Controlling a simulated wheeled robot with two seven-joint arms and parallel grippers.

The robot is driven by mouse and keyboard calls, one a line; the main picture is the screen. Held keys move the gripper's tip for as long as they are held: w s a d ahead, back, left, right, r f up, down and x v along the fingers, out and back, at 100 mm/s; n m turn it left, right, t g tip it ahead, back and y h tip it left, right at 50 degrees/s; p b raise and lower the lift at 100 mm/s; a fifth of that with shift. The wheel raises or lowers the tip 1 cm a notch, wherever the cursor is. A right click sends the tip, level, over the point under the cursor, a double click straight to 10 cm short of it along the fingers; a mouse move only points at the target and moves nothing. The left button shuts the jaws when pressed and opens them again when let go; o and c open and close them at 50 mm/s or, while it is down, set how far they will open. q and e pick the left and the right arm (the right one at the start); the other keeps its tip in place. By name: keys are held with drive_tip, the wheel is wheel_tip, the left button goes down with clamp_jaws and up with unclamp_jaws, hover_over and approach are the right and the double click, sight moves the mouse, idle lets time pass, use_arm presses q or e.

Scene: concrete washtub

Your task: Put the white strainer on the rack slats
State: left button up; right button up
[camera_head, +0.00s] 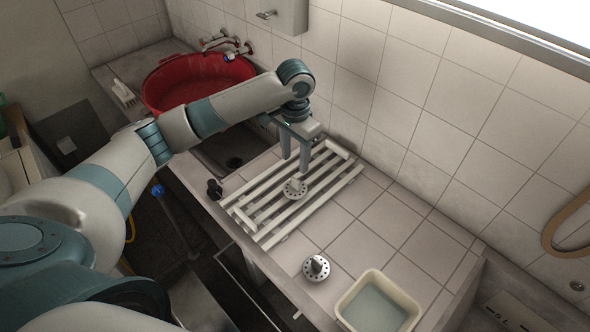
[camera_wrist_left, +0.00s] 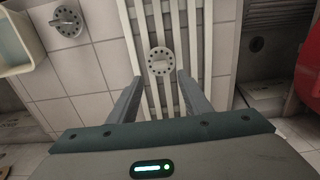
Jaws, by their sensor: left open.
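A pale, round strainer (camera_head: 295,188) with holes and a central knob lies on the white rack slats (camera_head: 262,238). It also shows in the left wrist view (camera_wrist_left: 160,61). A second, similar strainer (camera_head: 316,267) looks greyer and lies on the tiled counter in front of the rack; the left wrist view shows it too (camera_wrist_left: 67,22). My left gripper (camera_head: 295,164) is open above the rack, pointing down. In the left wrist view its fingertips (camera_wrist_left: 160,77) are apart, with the pale strainer just beyond them and nothing held. My right gripper is out of view.
A cream basin (camera_head: 378,303) of water stands at the counter's front right. A red tub (camera_head: 195,82) sits at the back left beside a dark sink. A small black object (camera_head: 214,189) is left of the rack. The tiled wall is behind; tiles right of the rack are clear.

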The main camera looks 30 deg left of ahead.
use_arm(q)
drive_tip(key=shift+r, duration=0.9)
